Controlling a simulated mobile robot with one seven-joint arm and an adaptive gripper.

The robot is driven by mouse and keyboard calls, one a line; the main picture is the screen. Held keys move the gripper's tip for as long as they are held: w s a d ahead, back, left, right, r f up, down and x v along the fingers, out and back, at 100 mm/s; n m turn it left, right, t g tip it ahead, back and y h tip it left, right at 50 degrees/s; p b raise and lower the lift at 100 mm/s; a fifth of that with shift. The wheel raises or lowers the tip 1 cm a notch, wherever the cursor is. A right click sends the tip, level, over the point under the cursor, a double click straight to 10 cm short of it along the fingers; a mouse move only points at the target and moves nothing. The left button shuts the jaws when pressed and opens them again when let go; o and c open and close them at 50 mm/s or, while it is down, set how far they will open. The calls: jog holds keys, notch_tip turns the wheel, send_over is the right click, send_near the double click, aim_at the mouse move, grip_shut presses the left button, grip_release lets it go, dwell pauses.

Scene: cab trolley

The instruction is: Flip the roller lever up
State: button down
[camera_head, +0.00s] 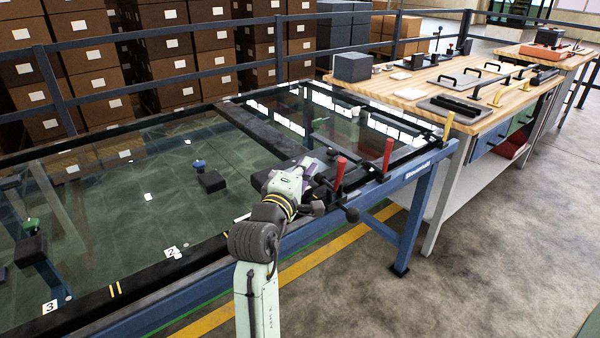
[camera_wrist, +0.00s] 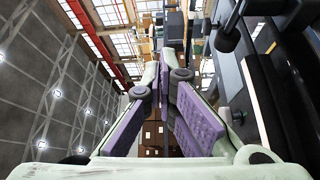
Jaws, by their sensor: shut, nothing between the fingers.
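Two levers with red grips stand upright at the right end of the glass-topped table, a nearer one (camera_head: 340,172) and a farther one (camera_head: 388,154). A black ball knob (camera_head: 351,214) sticks out at the table's front edge, below the nearer red grip. I cannot tell which of these is the roller lever. My gripper (camera_head: 312,166), with purple finger pads, is just left of the nearer red grip, over the table's front edge. It is shut and empty; contact with a lever is unclear. In the wrist view my fingers (camera_wrist: 165,75) converge, and a black knob (camera_wrist: 227,39) shows to their right.
The glass table has a dark frame (camera_head: 85,312) and small dark blocks with blue (camera_head: 199,164) and green (camera_head: 31,223) knobs. A yellow-tipped upright (camera_head: 448,126) stands at its right corner. A wooden workbench (camera_head: 410,92) with tools is beyond. Blue railing and boxes line the back.

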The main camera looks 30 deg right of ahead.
aim_at(338, 174)
jog(key=x, duration=0.4)
jog(key=shift+r+p, duration=0.1)
jog(key=shift+p, duration=0.3)
jog(key=s, duration=0.2)
jog(key=s+p, duration=0.1)
jog(key=s, duration=0.1)
jog(key=shift+d+f, duration=0.3)
jog(key=shift+d, duration=0.05)
